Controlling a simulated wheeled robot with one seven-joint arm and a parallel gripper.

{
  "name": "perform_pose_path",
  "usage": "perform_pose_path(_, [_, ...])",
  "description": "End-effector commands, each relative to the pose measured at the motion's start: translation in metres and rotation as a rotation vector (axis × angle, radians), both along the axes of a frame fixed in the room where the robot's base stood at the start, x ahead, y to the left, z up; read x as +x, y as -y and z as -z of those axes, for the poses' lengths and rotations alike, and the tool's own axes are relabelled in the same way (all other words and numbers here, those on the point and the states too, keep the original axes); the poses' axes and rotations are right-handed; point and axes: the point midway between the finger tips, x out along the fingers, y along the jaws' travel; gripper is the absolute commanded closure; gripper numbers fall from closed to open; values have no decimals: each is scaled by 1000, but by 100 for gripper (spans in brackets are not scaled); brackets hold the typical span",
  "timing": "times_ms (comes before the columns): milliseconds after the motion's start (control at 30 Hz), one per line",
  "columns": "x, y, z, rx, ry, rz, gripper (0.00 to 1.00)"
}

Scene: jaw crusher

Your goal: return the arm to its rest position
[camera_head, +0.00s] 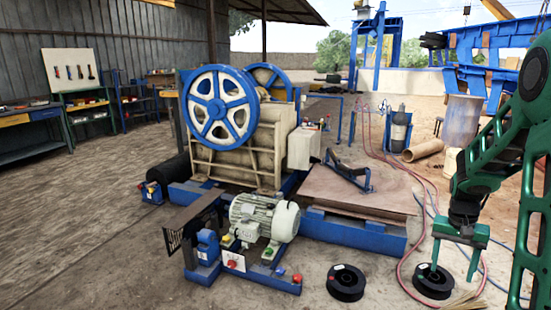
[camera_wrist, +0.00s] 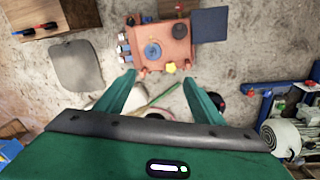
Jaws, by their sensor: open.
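My green arm (camera_head: 500,160) reaches down along the right side of the head view. My gripper (camera_head: 457,266) hangs at its lower end, pointing down, with its two green fingers apart and nothing visible held between them. In the wrist view my gripper (camera_wrist: 160,79) also shows open, with bare floor and a green stick (camera_wrist: 157,98) seen between the fingers. In the head view one finger overlaps a black spool (camera_head: 432,283) on the floor; I cannot tell the gap between them.
The jaw crusher (camera_head: 245,135) and its motor (camera_head: 265,217) stand left of my arm. Another black spool (camera_head: 346,284) lies nearby. Red hoses (camera_head: 400,272) cross the floor. An orange-red unit (camera_wrist: 163,45) lies ahead of the fingers. Open floor lies at left.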

Motion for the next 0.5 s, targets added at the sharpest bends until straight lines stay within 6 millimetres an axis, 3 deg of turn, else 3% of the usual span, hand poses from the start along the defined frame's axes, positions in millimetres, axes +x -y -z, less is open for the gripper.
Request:
perform_pose_path(33, [-12, -7, -16, -2, 5, -9, 38])
perform_pose_path(200, [-55, -31, -54, 7, 6, -39, 38])
perform_pose_path(500, [-138, -75, -99, 38, 15, -92, 38])
